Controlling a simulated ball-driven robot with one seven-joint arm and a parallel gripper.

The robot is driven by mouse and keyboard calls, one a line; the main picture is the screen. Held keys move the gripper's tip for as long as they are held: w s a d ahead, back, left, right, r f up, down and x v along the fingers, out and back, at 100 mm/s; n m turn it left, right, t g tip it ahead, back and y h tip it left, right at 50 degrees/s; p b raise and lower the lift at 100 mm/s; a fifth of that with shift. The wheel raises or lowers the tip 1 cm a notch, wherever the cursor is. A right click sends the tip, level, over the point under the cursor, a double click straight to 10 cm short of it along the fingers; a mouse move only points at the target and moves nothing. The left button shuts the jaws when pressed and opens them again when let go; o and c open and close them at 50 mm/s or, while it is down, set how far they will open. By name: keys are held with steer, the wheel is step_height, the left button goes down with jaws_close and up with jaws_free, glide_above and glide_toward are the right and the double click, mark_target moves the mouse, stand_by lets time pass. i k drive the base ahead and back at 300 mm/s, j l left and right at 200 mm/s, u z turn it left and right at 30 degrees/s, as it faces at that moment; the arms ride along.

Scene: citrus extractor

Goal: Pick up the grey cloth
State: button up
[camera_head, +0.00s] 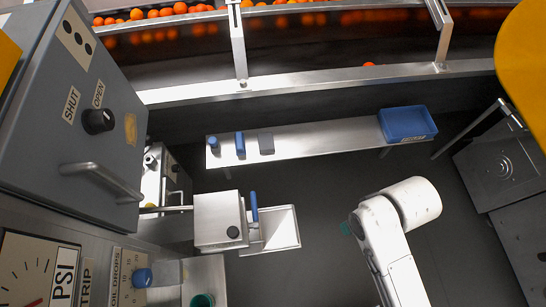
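A small dark grey square (266,144), which looks like the grey cloth, lies flat on the light metal bench (320,138) in the head view. It is to the right of a blue upright object (240,143) and does not touch it. My white arm shows at the lower right, well away from the cloth. The end of the arm is not visible, so my gripper and whatever may be in it are hidden.
A blue tray (407,124) stands at the bench's right end, and a small blue bottle-like item (213,145) at its left end. A metal box with a blue handle (253,207) stands below the bench. Dark floor (320,205) is open between the box and my arm.

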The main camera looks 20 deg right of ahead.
mark_target(265, 140)
steer(key=i+l, duration=0.1)
steer(key=i, duration=0.35)
steer(key=i+l+u, duration=0.1)
steer(key=i, duration=0.4)
